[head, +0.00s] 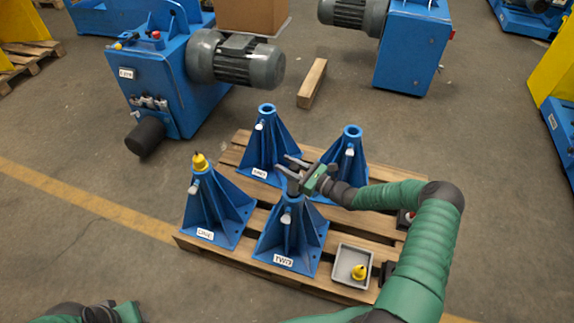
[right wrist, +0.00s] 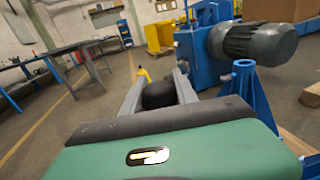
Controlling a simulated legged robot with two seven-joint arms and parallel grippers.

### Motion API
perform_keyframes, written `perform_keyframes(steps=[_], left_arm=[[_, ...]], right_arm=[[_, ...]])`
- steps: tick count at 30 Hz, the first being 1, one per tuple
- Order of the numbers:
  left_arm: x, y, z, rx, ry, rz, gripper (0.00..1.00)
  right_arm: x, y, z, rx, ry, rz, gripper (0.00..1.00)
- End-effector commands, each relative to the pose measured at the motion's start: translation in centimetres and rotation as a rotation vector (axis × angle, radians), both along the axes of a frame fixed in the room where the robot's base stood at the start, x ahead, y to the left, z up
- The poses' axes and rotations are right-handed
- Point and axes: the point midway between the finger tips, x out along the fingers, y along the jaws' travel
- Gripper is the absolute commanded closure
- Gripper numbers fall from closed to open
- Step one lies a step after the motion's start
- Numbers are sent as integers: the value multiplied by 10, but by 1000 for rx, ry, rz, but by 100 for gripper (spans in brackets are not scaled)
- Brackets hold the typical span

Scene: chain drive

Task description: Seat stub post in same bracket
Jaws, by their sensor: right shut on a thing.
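My right gripper (head: 290,167) is above the front bracket marked TWO (head: 290,238), its fingers pointing to the upper left. It is shut on a dark round piece, which I take for the stub post (right wrist: 160,95); this shows between the fingers in the right wrist view. In the head view a dark stub (head: 293,187) shows under the gripper at the bracket's top; I cannot tell how deep it sits. A yellow-tipped piece (head: 200,162) stands in the front left bracket (head: 215,212). My left gripper (head: 100,314) is partly in view at the bottom left, its fingers unclear.
Two more blue brackets, rear left (head: 268,150) and rear right (head: 350,160), stand on the wooden pallet (head: 335,288). A grey tray (head: 340,272) holds a yellow piece (head: 359,271). A blue motor unit (head: 185,85) stands behind. Floor left of the pallet is clear.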

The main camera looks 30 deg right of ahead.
Motion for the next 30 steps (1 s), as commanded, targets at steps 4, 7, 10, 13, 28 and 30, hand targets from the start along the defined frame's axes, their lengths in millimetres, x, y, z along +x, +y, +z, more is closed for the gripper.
perform_keyframes(steps=[4,7,10,13,28,30], left_arm=[[0,0,0,0,0,0,64],[0,0,1,0,0,0,64],[0,0,3,0,0,0,64],[0,0,5,0,0,0,64],[0,0,5,0,0,0,64],[0,0,6,0,0,0,64]], right_arm=[[1,0,3,1,-7,0,100],[1,0,4,2,-7,0,100],[1,0,4,2,-7,0,100],[1,0,4,2,-7,0,100],[1,0,4,2,-7,0,100],[1,0,4,2,-7,0,100]])
